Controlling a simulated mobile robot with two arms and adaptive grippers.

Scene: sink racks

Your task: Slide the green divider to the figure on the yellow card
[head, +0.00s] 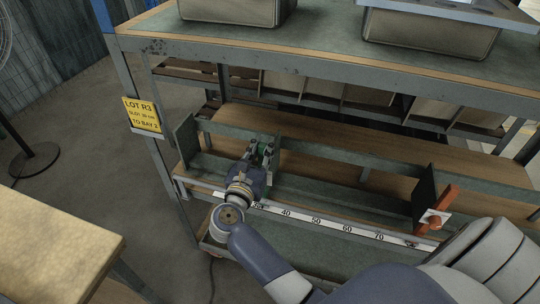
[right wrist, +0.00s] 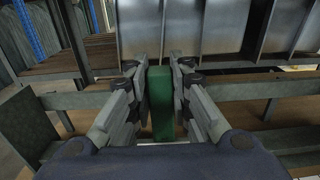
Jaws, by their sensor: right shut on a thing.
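The green divider (right wrist: 161,103) stands upright between the fingers of my right gripper (right wrist: 162,88), which is shut on it. In the head view, the right gripper (head: 265,150) is at the rack's rear rail, left of the rack's middle, and mostly hides the divider. The yellow card (head: 142,114) hangs on the left post; its small middle line seems to read 30 cm. The white scale (head: 330,225) along the front rail shows 40 to 70. My wrist covers the scale just left of 40, so the divider's reading is hidden. My left gripper is out of view.
A dark end plate (head: 187,140) closes the rack on the left. A dark upright plate (head: 425,198) with an orange handle (head: 436,215) stands at the right. Metal bins (head: 430,30) sit on the shelf above. The rail between gripper and right plate is clear.

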